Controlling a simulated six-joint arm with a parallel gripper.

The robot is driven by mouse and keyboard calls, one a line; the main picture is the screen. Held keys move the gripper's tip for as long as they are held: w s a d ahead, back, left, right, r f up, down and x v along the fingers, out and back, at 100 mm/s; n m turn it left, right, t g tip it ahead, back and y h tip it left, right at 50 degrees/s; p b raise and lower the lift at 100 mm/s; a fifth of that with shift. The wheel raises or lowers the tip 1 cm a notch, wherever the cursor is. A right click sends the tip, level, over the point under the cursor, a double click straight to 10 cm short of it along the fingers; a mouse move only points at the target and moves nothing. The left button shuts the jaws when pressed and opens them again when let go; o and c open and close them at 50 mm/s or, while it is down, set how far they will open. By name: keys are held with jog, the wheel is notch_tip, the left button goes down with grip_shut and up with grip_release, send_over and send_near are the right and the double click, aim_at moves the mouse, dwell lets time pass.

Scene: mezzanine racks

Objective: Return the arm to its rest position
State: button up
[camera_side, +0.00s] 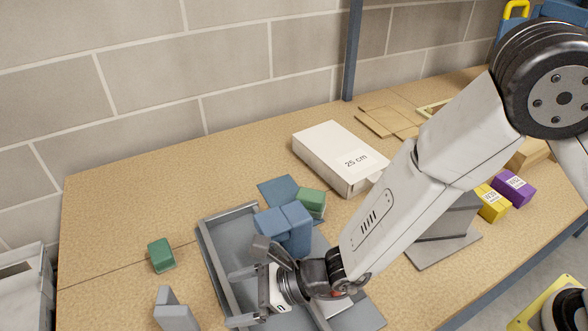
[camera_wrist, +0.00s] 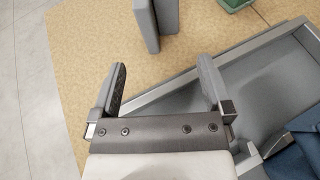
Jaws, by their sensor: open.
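My gripper (camera_side: 238,296) is low over the left part of the grey tray (camera_side: 216,262) in the side view. In the wrist view my gripper (camera_wrist: 161,68) has its two fingers wide apart with nothing between them. The tray's raised edge (camera_wrist: 160,92) passes below and beyond the fingers. My arm reaches down from the upper right. I cannot tell from these views whether a finger touches the tray.
Another green block (camera_side: 161,255) and a grey angled piece (camera_side: 174,312) lie left. A white box (camera_side: 325,150), yellow block (camera_side: 491,203) and purple block (camera_side: 514,187) stand farther back or right.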

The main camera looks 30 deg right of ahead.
aim_at(175, 305)
jog(key=shift+a+f, duration=0.1)
jog(key=shift+a, duration=0.05)
jog(key=shift+x, duration=4.6)
jog(key=shift+x, duration=0.8)
jog(key=shift+w+a+f, duration=0.2)
jog(key=shift+a+f, duration=0.2)
jog(key=shift+f, duration=0.4)
jog(key=shift+r, duration=1.9)
